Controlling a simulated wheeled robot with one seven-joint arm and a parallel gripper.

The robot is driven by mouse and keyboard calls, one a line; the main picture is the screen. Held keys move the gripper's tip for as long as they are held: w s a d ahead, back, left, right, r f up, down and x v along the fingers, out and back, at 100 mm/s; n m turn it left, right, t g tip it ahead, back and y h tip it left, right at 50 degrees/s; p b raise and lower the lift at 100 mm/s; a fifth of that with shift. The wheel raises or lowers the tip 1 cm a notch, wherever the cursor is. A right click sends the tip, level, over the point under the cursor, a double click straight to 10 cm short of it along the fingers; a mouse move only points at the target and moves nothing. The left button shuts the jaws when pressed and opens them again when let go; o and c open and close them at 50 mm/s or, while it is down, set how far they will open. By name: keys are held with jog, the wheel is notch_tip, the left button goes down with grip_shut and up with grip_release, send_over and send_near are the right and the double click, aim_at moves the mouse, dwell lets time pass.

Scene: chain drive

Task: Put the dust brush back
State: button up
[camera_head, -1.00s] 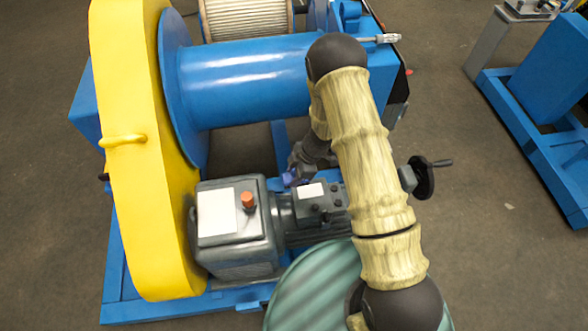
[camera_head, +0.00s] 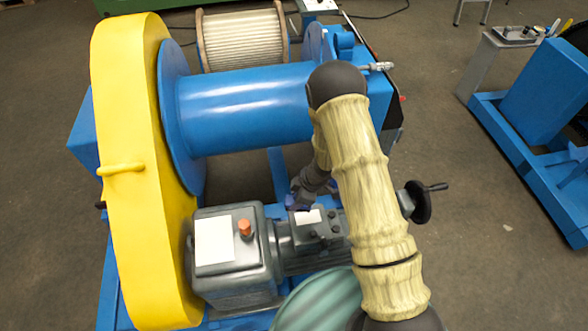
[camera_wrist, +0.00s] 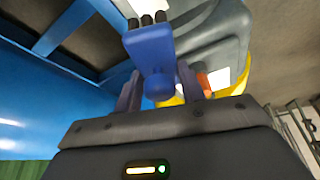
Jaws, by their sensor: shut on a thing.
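A blue brush-like thing (camera_wrist: 152,50) with several dark tufts at its far end is between the fingers of my gripper (camera_wrist: 160,88) in the wrist view. I take it for the dust brush. The gripper is shut on its rounded blue part. In the head view my gripper (camera_head: 304,192) is low behind my arm, beside the grey motor's terminal box (camera_head: 318,228). A small blue bit of the brush (camera_head: 294,203) shows there. My arm hides part of the area to the right. Whether the brush touches the motor cannot be told.
A yellow chain guard (camera_head: 135,180) stands on the left, with a blue drum (camera_head: 245,105) beside it. The grey gearbox (camera_head: 235,255) has an orange cap (camera_head: 245,228). A black handwheel (camera_head: 418,202) sticks out right. Bare floor (camera_head: 480,250) separates this from another blue frame (camera_head: 530,170).

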jog(key=d+r+m+t+h, duration=0.3)
jog(key=d+m+t+h, duration=0.1)
jog(key=d+m, duration=1.2)
jog(key=shift+w+d+m+h, duration=0.3)
jog(key=shift+w+m, duration=0.1)
jog(key=shift+m, duration=0.3)
